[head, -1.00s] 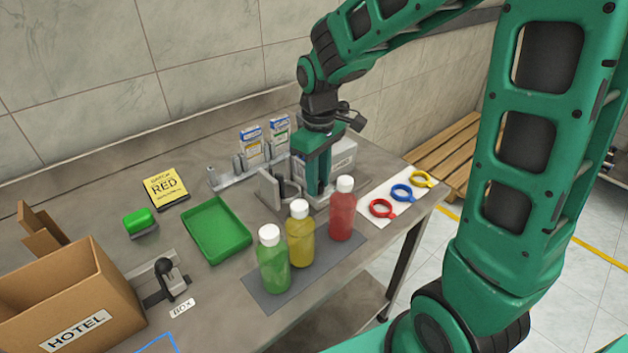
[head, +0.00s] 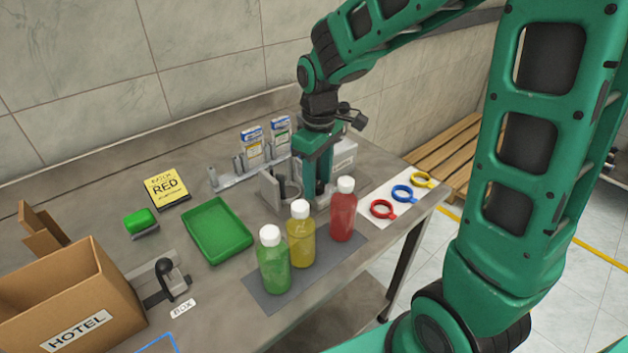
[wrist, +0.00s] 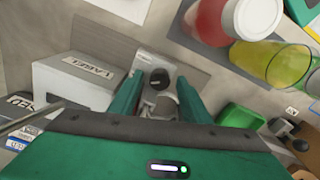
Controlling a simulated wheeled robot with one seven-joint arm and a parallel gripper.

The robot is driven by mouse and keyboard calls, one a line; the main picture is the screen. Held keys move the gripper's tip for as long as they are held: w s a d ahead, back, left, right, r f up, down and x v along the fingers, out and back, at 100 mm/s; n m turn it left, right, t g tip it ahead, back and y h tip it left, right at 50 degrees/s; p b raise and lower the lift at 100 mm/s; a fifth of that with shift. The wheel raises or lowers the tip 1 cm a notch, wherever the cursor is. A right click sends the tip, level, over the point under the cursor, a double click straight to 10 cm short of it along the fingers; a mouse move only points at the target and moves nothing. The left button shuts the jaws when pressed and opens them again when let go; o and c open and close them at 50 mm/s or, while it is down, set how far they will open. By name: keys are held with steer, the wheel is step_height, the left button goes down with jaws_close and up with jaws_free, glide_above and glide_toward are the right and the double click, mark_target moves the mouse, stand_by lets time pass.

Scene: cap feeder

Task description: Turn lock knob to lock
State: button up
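The lock knob is small, round and black (wrist: 158,77). In the wrist view it sits on a light grey plate (wrist: 150,62), between the tips of my two green fingers. My gripper (wrist: 160,88) is open, with a gap showing on each side of the knob. I cannot tell how deep the fingertips reach beside it. In the head view my gripper (head: 317,190) points down into the grey fixture (head: 275,192) behind the red bottle (head: 343,215). The knob is hard to make out there, since my fingers and the bottle hide much of that spot.
A white LABEL box (wrist: 72,82) stands close beside my gripper. Yellow (head: 301,240) and green (head: 273,265) bottles stand in front on a grey mat. Coloured rings (head: 403,194) lie at the right. A green tray (head: 217,232) and a cardboard box (head: 70,300) are left.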

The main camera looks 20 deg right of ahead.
mark_target(318, 184)
steer(key=shift+r, duration=0.15)
step_height(318, 184, up, 10)
steer(key=shift+r, duration=0.2)
stand_by(0.6)
steer(key=s+d+f+m, duration=0.3)
steer(key=s+d+m, duration=0.3)
steer(key=s, duration=0.5)
steer(key=s+d+f+m, duration=0.3)
steer(key=s+d+m, duration=0.4)
steer(key=s+d, duration=0.4)
steer(key=shift+s, duration=0.75)
